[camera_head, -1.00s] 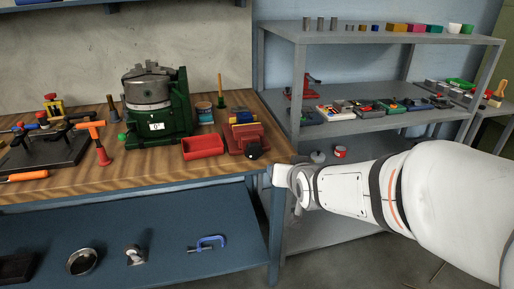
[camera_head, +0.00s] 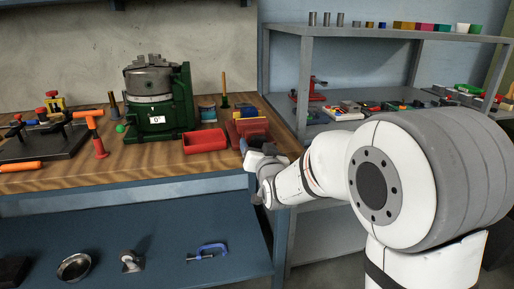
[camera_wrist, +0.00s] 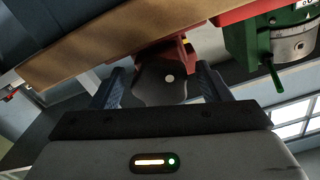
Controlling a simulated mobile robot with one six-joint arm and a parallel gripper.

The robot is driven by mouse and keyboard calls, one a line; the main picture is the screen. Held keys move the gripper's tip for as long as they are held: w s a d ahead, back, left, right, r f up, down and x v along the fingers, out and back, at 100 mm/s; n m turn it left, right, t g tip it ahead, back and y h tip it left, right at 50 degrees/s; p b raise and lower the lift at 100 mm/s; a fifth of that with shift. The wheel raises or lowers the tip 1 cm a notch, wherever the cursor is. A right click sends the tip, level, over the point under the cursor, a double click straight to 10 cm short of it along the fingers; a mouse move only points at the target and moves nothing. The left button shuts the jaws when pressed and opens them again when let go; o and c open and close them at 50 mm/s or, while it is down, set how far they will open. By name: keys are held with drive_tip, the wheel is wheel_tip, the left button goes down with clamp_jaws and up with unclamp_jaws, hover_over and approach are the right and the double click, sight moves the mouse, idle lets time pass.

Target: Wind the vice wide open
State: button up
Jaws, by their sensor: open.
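The red vice (camera_head: 240,131) sits at the right front corner of the wooden bench. In the wrist view its red body (camera_wrist: 180,52) shows behind a dark, lobed knob (camera_wrist: 158,84) with a pale centre. My gripper (camera_wrist: 159,72) is open, with one blue finger on each side of the knob. Gaps show between the fingers and the knob. In the head view my gripper (camera_head: 256,150) is at the vice's front, and it hides the knob. The jaw opening of the vice cannot be made out; blue and yellow pieces show on top of it.
A red tray (camera_head: 205,141) stands just left of the vice. A green machine with a round grey table (camera_head: 150,82) stands further left. A grey shelf rack (camera_head: 300,80) stands at right.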

drive_tip(key=shift+w+a, duration=0.15)
drive_tip(key=shift+w, duration=0.25)
drive_tip(key=shift+c, duration=0.3)
drive_tip(key=c, duration=0.9)
